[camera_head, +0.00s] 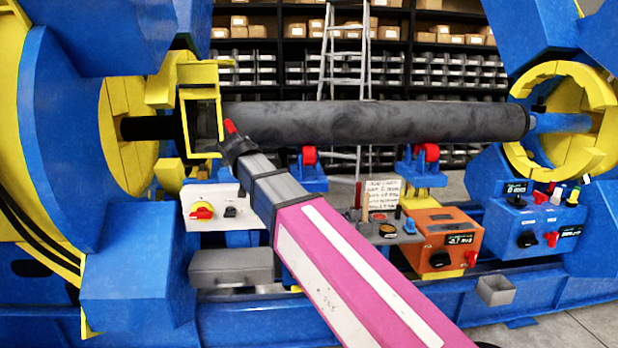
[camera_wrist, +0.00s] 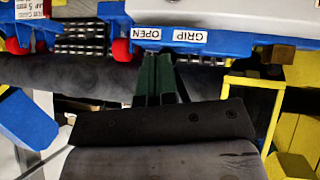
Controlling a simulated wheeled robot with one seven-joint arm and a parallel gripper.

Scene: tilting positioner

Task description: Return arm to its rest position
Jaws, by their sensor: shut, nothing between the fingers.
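My arm reaches from the lower right to the upper left in the head view, with pink and grey links. Its dark end with my gripper (camera_head: 234,140) is in front of the left end of a long dark roller (camera_head: 370,122), near a yellow square frame (camera_head: 203,122). A small red part shows at its tip. In the wrist view my gripper (camera_wrist: 158,62) has dark green fingers close together, shut and empty. Whether the gripper touches anything, I cannot tell.
Blue and yellow positioner rings stand at left (camera_head: 125,135) and right (camera_head: 565,118). Below the roller are red support wheels (camera_head: 309,156), a white switch box (camera_head: 213,207), an orange control box (camera_head: 440,243) and a blue control box (camera_head: 530,222). A ladder and shelves stand behind.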

